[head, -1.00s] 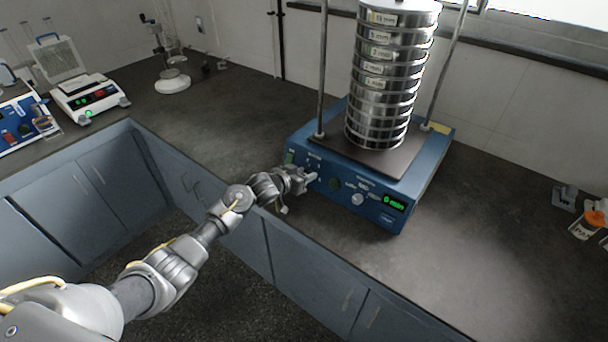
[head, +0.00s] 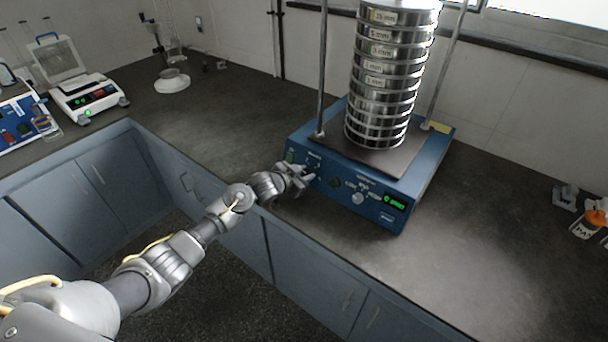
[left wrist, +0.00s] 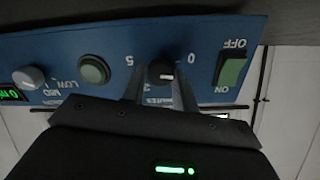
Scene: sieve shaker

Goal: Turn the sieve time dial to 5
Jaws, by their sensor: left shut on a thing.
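The blue sieve shaker base (head: 420,190) stands on the counter with a tall stack of steel sieves (head: 385,75) on it. The black time dial (left wrist: 160,71) is on its front panel, between a printed 5 and a printed 0, with a white mark on its lower edge in the left wrist view. My left gripper (left wrist: 160,82) is shut on this dial, one finger on each side. In the head view my left gripper (head: 306,178) is at the left part of the panel and hides the dial. My right gripper is not in view.
In the left wrist view a green OFF/ON switch (left wrist: 231,71) is right of the dial; a green button (left wrist: 93,69) and a grey knob (left wrist: 29,77) are left. The panel has a lit green display (head: 394,203). Two upright rods flank the sieves.

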